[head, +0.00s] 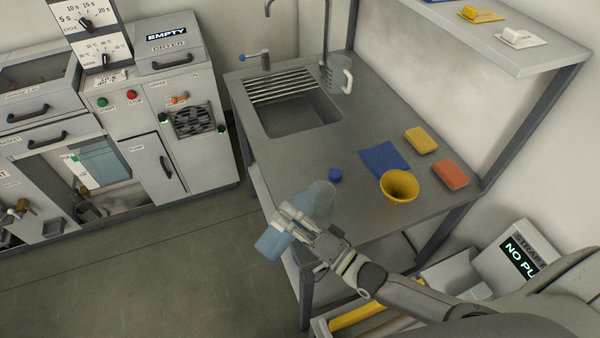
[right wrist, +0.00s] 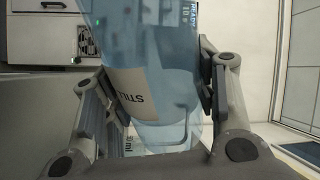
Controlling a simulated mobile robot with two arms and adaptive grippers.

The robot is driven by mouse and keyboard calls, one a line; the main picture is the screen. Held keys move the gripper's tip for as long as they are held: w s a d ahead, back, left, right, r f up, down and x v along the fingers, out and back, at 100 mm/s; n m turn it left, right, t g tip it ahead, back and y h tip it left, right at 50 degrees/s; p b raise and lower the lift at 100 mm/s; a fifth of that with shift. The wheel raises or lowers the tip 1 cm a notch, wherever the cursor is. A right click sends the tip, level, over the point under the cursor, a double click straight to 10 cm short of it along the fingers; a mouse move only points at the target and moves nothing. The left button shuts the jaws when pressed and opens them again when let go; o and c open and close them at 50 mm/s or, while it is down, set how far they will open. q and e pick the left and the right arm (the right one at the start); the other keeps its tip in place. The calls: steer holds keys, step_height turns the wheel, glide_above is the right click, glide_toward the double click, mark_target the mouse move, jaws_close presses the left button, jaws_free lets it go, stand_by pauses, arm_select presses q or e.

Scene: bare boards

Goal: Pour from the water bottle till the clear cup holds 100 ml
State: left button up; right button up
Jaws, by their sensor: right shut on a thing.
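The bluish see-through water bottle (head: 272,243) is in my right gripper (head: 297,222), over the counter's front left edge. It is tilted in the head view, and a paler clear shape (head: 319,199) shows beyond the fingers. I cannot tell whether that is the bottle's other end or a separate cup. In the right wrist view the bottle (right wrist: 155,55) fills the space between the fingers, with a white "STILL" label. A blue cap (head: 335,175) lies on the counter. My left gripper is out of view.
A yellow funnel (head: 399,185), blue cloth (head: 385,160), yellow sponge (head: 421,140) and orange sponge (head: 451,175) are on the counter (head: 290,165), right of the bottle. The sink (head: 295,115) is further back. A shelf (head: 480,32) overhangs the back right.

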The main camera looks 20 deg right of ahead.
steer(key=shift+w+d+r+m+p, duration=0.1)
steer(key=shift+r+m+p, duration=0.1)
steer(key=shift+r+m, duration=0.25)
steer(key=shift+w+d+r+m+p, duration=0.1)
steer(key=shift+r+m+p, duration=0.1)
steer(key=shift+r+m, duration=0.2)
steer(key=shift+r+m+p, duration=0.45)
steer(key=shift+r+m, duration=0.05)
steer(key=shift+m, duration=0.25)
steer(key=shift+f, duration=0.1)
steer(key=shift+s+a+f+n+b, duration=0.15)
steer(key=shift+f+n+b, duration=0.45)
steer(key=shift+f+n, duration=0.3)
steer(key=shift+a+f+n, duration=0.1)
steer(key=shift+f+n, duration=0.25)
steer(key=shift+n, duration=0.65)
